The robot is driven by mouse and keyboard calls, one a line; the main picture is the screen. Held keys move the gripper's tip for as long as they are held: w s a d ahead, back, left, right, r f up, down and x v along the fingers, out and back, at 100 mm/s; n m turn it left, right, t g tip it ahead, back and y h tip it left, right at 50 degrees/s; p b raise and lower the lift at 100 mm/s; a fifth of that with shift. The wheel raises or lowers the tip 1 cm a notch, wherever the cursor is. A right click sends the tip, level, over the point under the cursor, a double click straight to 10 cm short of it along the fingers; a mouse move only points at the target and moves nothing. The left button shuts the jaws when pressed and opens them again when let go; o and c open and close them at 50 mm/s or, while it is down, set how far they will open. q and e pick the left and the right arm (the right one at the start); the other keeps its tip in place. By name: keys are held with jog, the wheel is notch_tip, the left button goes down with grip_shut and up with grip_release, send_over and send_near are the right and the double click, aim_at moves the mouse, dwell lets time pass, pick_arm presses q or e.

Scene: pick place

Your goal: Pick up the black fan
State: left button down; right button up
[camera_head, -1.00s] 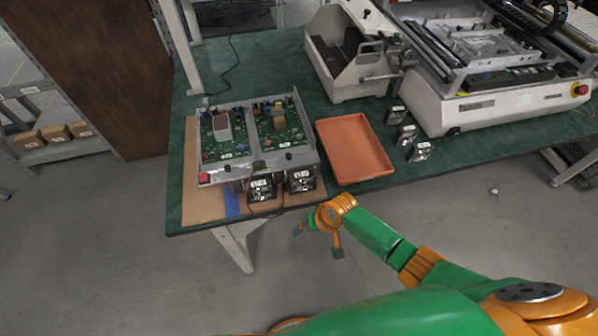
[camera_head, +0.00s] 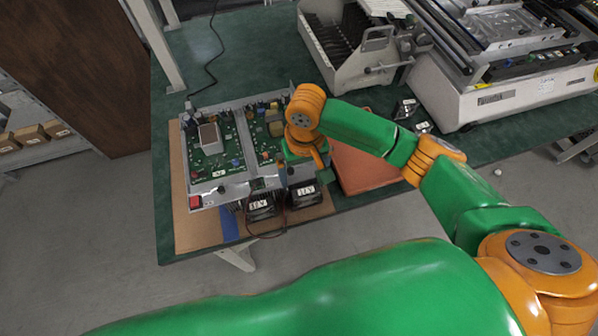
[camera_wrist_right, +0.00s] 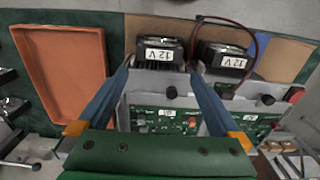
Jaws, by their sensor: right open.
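Two black fans sit at the front edge of the metal circuit-board unit. The right one (camera_head: 303,194) has a white label, reads 12 V in the right wrist view (camera_wrist_right: 160,53), and lies just beyond my fingertips there. The left one (camera_head: 261,207) is beside it, also labelled 12 V in the wrist view (camera_wrist_right: 222,57). My right gripper (camera_wrist_right: 160,74) is open and empty, its two blue-grey fingers spread over the unit's front. In the head view my right wrist hangs over the unit's right side and the fingertips are hidden. My left gripper is out of view.
An orange tray (camera_head: 362,172) lies right of the unit, partly hidden by my arm. More black fans (camera_head: 405,108) stand behind it, partly covered. Red and black wires loop from the fans. A grey machine (camera_head: 500,105) fills the back right.

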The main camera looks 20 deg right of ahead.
aim_at(306, 191)
jog(key=f, duration=0.2)
jog(key=s+f, duration=0.1)
jog(key=f, duration=0.1)
jog(key=s+f, duration=0.1)
jog(key=f, duration=0.1)
jog(key=shift+d+p, duration=0.15)
jog(key=shift+p, duration=0.15)
jog(key=shift+w+f, duration=0.1)
jog(key=shift+f, duration=0.2)
jog(key=shift+w+f, duration=0.1)
jog(key=shift+w, duration=0.15)
jog(key=shift+s, duration=0.15)
jog(key=c, duration=0.9)
notch_tip(306, 191, up, 10)
jog(key=shift+r+p, duration=0.15)
jog(key=shift+p, duration=0.2)
pick_arm(q)
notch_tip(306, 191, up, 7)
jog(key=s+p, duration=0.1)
jog(key=p, duration=0.4)
jog(key=shift+p, duration=0.3)
pick_arm(e)
notch_tip(306, 191, up, 4)
jog(key=shift+f, duration=0.1)
